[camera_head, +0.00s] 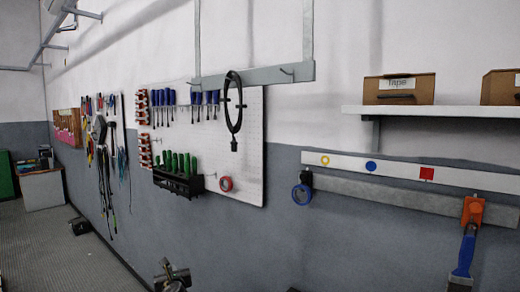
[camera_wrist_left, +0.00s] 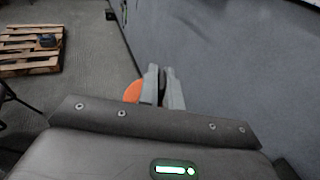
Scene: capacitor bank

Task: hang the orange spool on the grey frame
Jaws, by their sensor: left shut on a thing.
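My left gripper (camera_head: 172,277) shows at the bottom edge of the head view, low in front of the wall. In the left wrist view its two grey fingers (camera_wrist_left: 163,88) are close together. The orange spool (camera_wrist_left: 132,92) shows as a round edge at the left of the fingers, held by them; most of it is hidden. I cannot make it out in the head view. A grey frame (camera_head: 300,73) with uprights and hooks is on the wall above the pegboard, up and right of my left gripper. A black loop hangs from it. My right gripper is not in view.
The white pegboard (camera_head: 252,135) carries screwdrivers and a black rack (camera_head: 178,184). A blue tape roll (camera_head: 302,194) and an orange holder (camera_head: 473,209) hang at right. A shelf (camera_head: 440,111) holds boxes. A wooden pallet (camera_wrist_left: 28,48) lies on the floor.

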